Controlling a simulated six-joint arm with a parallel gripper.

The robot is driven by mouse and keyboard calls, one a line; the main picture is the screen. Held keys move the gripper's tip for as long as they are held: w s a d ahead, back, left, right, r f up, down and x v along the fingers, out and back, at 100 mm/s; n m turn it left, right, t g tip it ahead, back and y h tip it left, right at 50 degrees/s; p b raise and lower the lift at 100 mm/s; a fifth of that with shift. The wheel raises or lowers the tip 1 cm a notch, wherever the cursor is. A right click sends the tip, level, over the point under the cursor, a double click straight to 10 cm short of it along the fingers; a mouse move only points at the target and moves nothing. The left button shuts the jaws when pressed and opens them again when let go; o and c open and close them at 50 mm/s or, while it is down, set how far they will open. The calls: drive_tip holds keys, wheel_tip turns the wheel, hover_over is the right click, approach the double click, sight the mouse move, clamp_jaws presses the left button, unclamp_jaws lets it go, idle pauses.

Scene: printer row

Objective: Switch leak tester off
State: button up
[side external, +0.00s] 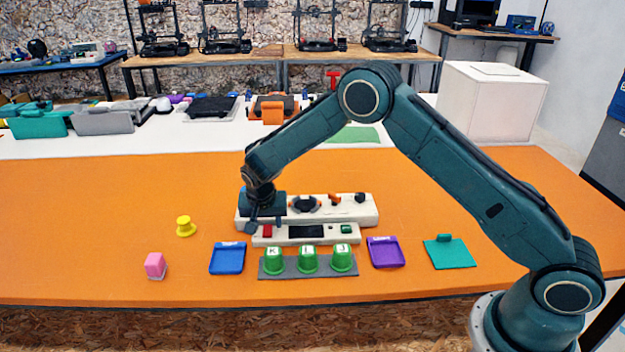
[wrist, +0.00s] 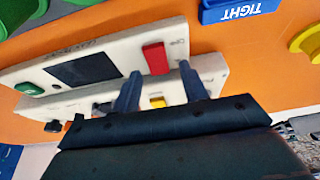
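A white panel (side external: 325,239) with a dark screen, a red switch (side external: 267,231) at its left end and a green button (side external: 346,228) looks like the leak tester; I cannot read its label. In the wrist view the red switch (wrist: 157,58) lies just beyond my fingertips, with the screen (wrist: 85,70) beside it. I cannot tell which way the switch is set. My gripper (side external: 254,226) is low at the panel's left end. In the wrist view my gripper (wrist: 160,82) has its two fingers apart with nothing held; a yellow part (wrist: 157,102) shows between them.
A second white panel (side external: 370,211) with knobs stands right behind. In front, a grey strip (side external: 290,274) carries three green cups, between a blue tray (side external: 228,258) and a purple tray (side external: 386,252). A yellow knob-shaped piece (side external: 185,226) and pink block (side external: 155,265) stand left.

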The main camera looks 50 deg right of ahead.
drive_tip(key=shift+r, duration=0.15)
drive_tip(key=v, duration=1.3)
drive_tip(key=shift+r, duration=0.25)
drive_tip(key=shift+s+r, duration=0.1)
drive_tip(key=shift+s, duration=0.05)
